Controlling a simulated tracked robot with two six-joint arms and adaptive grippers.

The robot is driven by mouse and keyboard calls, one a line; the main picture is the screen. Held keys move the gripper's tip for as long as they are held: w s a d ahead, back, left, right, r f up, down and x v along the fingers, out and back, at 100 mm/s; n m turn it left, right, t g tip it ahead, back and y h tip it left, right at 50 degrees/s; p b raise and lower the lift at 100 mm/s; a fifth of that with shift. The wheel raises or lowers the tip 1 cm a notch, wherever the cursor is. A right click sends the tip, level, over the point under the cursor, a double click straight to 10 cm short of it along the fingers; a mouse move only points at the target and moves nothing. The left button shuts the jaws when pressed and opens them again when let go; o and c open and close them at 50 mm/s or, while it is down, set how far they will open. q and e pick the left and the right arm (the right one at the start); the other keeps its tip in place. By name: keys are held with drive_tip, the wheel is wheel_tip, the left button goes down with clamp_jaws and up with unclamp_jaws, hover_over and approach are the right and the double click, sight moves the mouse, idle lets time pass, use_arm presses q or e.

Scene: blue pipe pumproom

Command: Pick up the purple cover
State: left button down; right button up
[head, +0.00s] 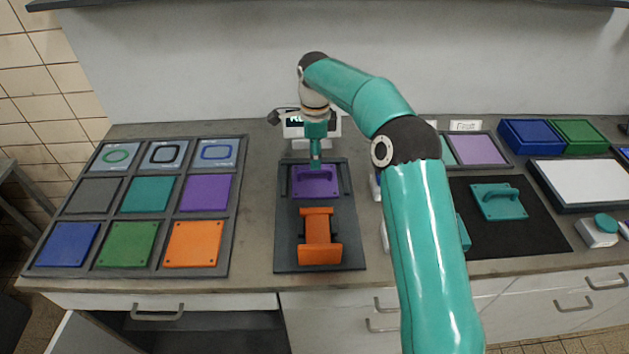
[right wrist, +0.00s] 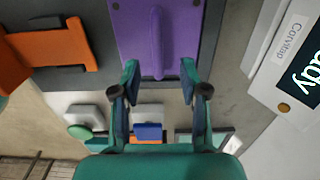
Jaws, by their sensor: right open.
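The purple cover (head: 316,188) lies on a dark grey tray (head: 345,245) in the middle of the counter, behind an orange handled part (head: 319,238). It also shows at the top of the right wrist view (right wrist: 180,30), with a raised purple handle (right wrist: 156,45) along its middle. My right gripper (head: 315,162) is above the back of the cover, pointing down. In the right wrist view its open fingers (right wrist: 160,68) stand on either side of the handle's end, with nothing held. Whether they touch the cover cannot be told. My left gripper is not in view.
A rack (head: 235,215) of coloured plates, one also purple (head: 206,192), stands at the left. A small display (head: 298,130) stands close behind the tray. A black mat (head: 530,235) with a teal handled cover (head: 498,201) lies to the right. My right arm hides part of the counter.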

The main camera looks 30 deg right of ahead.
sight(315, 175)
drive_tip(key=shift+a+f+p, duration=0.15)
drive_tip(key=shift+f+p, duration=0.35)
drive_tip(key=shift+f, duration=2.25)
clamp_jaws()
